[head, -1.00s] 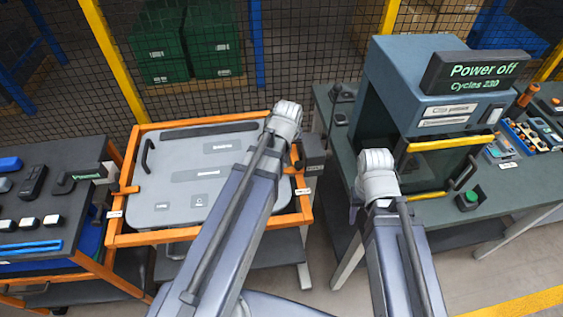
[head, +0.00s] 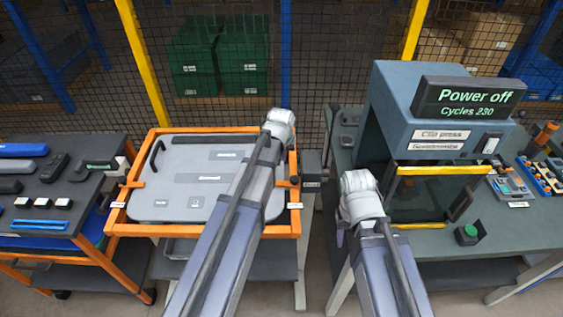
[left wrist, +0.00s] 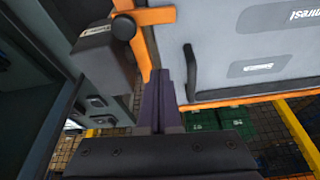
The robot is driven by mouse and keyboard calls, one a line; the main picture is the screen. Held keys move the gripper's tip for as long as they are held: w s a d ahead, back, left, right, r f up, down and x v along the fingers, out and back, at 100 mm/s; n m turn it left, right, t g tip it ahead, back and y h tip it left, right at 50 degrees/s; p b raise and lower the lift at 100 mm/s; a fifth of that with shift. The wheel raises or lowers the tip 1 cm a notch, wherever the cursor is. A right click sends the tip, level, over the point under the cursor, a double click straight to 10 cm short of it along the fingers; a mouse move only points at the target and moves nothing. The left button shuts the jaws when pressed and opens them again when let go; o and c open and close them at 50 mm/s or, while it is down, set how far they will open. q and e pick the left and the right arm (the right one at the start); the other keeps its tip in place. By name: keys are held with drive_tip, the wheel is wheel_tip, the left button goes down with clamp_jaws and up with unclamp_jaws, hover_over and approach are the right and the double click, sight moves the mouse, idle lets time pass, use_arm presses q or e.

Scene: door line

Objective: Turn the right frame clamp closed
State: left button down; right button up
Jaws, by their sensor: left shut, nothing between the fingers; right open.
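The grey panel (head: 185,165) lies in an orange frame (head: 205,229). The right frame clamp (head: 294,181), an orange piece with a dark knob, is at the frame's right side, partly behind my left arm. In the left wrist view its round black knob (left wrist: 123,27) and orange piece (left wrist: 156,15) show near the top; I cannot tell its exact turn. My left gripper (left wrist: 165,75) is shut and empty, its fingers just below the knob in that picture, apparently apart from it. My right gripper (head: 343,220) is open, left of the press, its fingers mostly hidden.
A left clamp (head: 130,184) sits on the frame's other side. A grey labelled box (head: 312,168) stands right beside the frame. The blue-grey press (head: 395,100) reads "Power off". A tool table (head: 80,195) is at the left, a mesh fence (head: 320,70) behind.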

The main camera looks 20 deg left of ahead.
sight(282, 181)
use_arm(q)
drive_tip(key=b+x, duration=0.9)
drive_tip(key=x, duration=0.1)
drive_tip(key=shift+s+f, duration=0.1)
drive_tip(key=s, duration=0.2)
drive_tip(key=s+r+p, duration=0.1)
drive_tip(key=shift+s+d, duration=0.2)
drive_tip(key=shift+d, duration=0.1)
drive_tip(key=shift+s+d, duration=0.1)
drive_tip(key=shift+s, duration=0.35)
drive_tip(key=shift+w, duration=0.1)
drive_tip(key=shift+s+d, duration=0.1)
drive_tip(key=shift+s, duration=0.6)
